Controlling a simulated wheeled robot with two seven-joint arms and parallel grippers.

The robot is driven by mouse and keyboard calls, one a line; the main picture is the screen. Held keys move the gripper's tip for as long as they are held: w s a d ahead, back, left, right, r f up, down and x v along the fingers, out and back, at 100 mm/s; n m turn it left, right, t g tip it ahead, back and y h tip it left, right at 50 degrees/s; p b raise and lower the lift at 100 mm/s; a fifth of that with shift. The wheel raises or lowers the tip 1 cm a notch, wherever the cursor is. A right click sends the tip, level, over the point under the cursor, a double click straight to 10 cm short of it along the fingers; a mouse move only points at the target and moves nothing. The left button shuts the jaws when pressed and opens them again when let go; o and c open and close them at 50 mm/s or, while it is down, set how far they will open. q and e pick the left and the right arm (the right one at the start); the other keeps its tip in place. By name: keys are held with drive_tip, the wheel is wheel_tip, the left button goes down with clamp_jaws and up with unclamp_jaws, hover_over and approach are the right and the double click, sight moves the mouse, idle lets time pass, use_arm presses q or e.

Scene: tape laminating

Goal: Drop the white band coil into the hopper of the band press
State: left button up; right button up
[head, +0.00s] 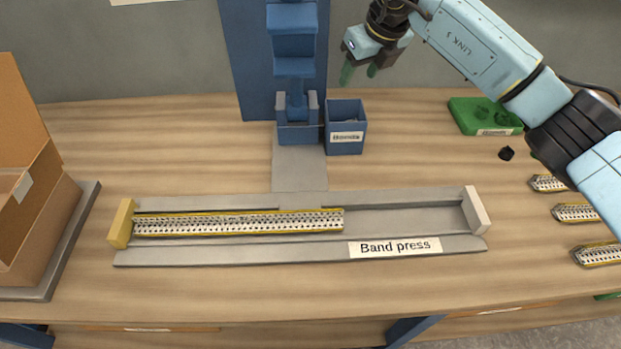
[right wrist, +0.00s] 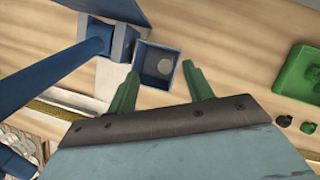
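The blue hopper (head: 345,149) is an open box with a label, beside the blue column of the band press (head: 300,256). It also shows in the right wrist view (right wrist: 152,46). A pale round thing, seemingly the white band coil (right wrist: 166,67), lies inside the hopper in that view; the head view does not show it clearly. My right gripper (head: 360,71) is open, its green fingers apart with nothing between them, above and behind the hopper in the head view. In the wrist view its fingertips (right wrist: 160,72) flank the hopper. My left gripper is out of view.
A perforated yellow-edged strip (head: 240,222) lies in the press channel. A green tray (head: 466,116) stands at the right, with a small black piece (head: 506,153) near it. Several strips lie at the right edge. A cardboard box (head: 45,215) stands at the left.

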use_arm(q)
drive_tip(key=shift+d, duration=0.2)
use_arm(e)
drive_tip(key=shift+o, duration=0.3)
drive_tip(key=shift+r, duration=0.1)
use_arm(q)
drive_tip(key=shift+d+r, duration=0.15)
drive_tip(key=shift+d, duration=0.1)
use_arm(e)
drive_tip(key=v, duration=1.3)
drive_tip(key=shift+s, duration=0.1)
